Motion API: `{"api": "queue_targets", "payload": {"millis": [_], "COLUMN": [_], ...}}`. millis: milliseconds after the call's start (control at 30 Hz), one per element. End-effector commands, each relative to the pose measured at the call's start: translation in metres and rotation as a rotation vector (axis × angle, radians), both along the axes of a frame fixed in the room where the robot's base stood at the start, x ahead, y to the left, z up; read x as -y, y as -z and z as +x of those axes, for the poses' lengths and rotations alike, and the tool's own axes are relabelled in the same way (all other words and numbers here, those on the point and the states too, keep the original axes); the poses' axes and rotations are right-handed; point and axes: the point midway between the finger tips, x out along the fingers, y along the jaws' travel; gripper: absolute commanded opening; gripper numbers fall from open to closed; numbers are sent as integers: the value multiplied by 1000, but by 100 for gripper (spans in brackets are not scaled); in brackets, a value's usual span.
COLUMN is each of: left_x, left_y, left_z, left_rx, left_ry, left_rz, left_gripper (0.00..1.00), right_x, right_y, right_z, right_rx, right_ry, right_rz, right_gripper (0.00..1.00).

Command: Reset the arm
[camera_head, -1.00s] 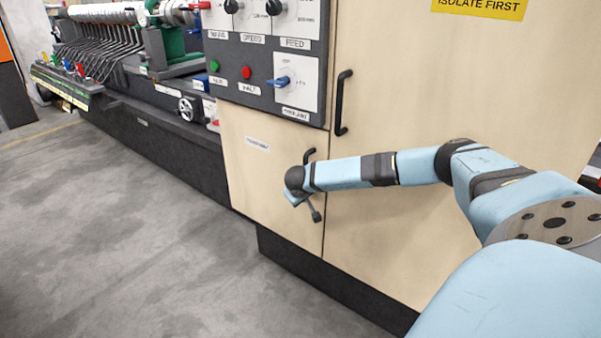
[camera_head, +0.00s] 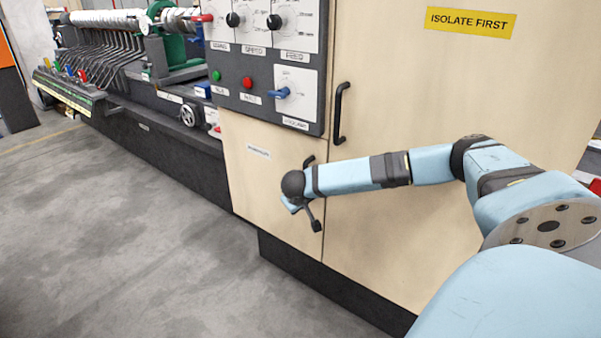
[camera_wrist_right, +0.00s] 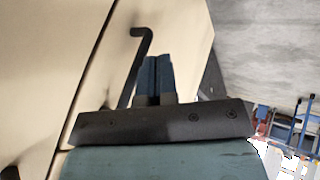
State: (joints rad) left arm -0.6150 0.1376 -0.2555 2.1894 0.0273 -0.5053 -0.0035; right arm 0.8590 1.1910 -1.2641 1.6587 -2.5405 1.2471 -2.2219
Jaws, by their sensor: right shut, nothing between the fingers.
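My right arm (camera_head: 433,165) comes in from the right and reaches across the front of a beige cabinet (camera_head: 400,245). Its wrist (camera_head: 293,184) is in front of the lower door's black handle (camera_head: 316,226), partly hiding it. In the right wrist view, my right gripper (camera_wrist_right: 155,62) has its two blue-grey fingers together with nothing between them. The same black handle (camera_wrist_right: 136,60) is just left of the fingers there; I cannot tell whether they touch. My left gripper is not in view.
A second black handle (camera_head: 339,113) is on the upper door, above my forearm. A control panel (camera_head: 262,85) with knobs and buttons is at the upper left. A long machine (camera_head: 140,125) runs along the back left. The concrete floor (camera_head: 120,240) at left is clear.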

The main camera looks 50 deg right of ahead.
Motion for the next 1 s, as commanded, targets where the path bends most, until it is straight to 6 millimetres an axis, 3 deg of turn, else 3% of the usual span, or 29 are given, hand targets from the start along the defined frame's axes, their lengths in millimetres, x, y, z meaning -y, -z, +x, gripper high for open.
{"api": "queue_targets", "payload": {"millis": [233, 467, 567, 667, 767, 900, 1000], "left_x": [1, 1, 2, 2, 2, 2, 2], "left_y": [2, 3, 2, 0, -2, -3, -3], "left_z": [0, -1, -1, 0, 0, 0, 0], "left_rx": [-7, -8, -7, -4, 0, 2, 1], "left_ry": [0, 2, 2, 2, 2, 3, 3], "left_rz": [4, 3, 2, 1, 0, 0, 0], "left_gripper": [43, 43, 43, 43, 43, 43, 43], "right_x": [-8, -9, -24, -64, -127, -230, -303], "right_y": [-15, -15, -5, 17, 45, 72, 78], "right_z": [-10, -10, -11, -15, -25, -50, -73], "right_rx": [-2, -1, 2, 6, 0, -42, -112], "right_ry": [-2, -2, 2, 22, 80, 239, 412], "right_rz": [1, 6, 57, 203, 439, 832, 1124], "right_gripper": [0, 0, 0, 0, 0, 0, 0]}}
